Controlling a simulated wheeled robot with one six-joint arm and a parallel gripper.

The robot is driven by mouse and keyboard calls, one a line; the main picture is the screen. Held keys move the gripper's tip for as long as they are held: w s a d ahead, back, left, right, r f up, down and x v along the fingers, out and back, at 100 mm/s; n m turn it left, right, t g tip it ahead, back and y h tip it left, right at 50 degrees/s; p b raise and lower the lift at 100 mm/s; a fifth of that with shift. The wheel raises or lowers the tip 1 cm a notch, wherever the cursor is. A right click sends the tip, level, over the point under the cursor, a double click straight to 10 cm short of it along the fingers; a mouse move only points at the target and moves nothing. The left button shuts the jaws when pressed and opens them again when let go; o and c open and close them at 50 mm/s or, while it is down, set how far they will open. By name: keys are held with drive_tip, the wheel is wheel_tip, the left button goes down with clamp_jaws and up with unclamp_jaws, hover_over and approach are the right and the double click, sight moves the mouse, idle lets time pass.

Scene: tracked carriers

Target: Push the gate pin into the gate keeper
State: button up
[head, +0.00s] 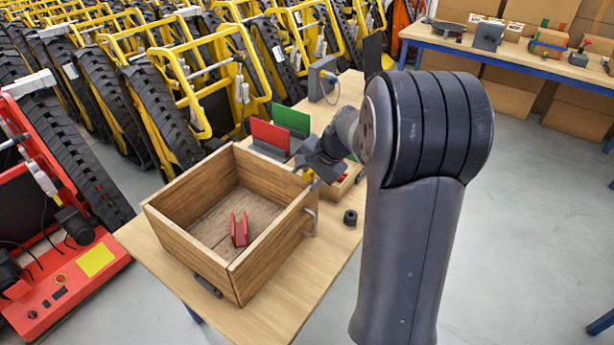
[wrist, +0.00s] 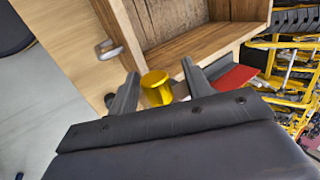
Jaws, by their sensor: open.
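A yellow cylinder (wrist: 157,88), which looks like the head of the gate pin, sits between the two dark fingers of my gripper (wrist: 159,74) in the wrist view. The fingers are open, with a gap on each side of it. In the head view, my gripper (head: 312,171) is at the far right corner of the open wooden crate (head: 268,262), and a bit of yellow (head: 308,175) shows beside it. The rest of the pin is hidden. I cannot make out the gate keeper for certain.
A red forked piece (head: 239,230) lies inside the crate. A grey handle (head: 311,222) juts from the crate's right side. A black ring (head: 350,217) stands on the wooden table (head: 293,318). Red (head: 270,134) and green (head: 291,119) panels stand behind the crate.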

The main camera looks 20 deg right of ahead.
drive_tip(key=v, duration=1)
drive_tip(key=shift+s+r+b, duration=0.15)
drive_tip(key=shift+r+b, duration=0.1)
drive_tip(key=shift+b, duration=0.1)
drive_tip(key=shift+d, duration=0.1)
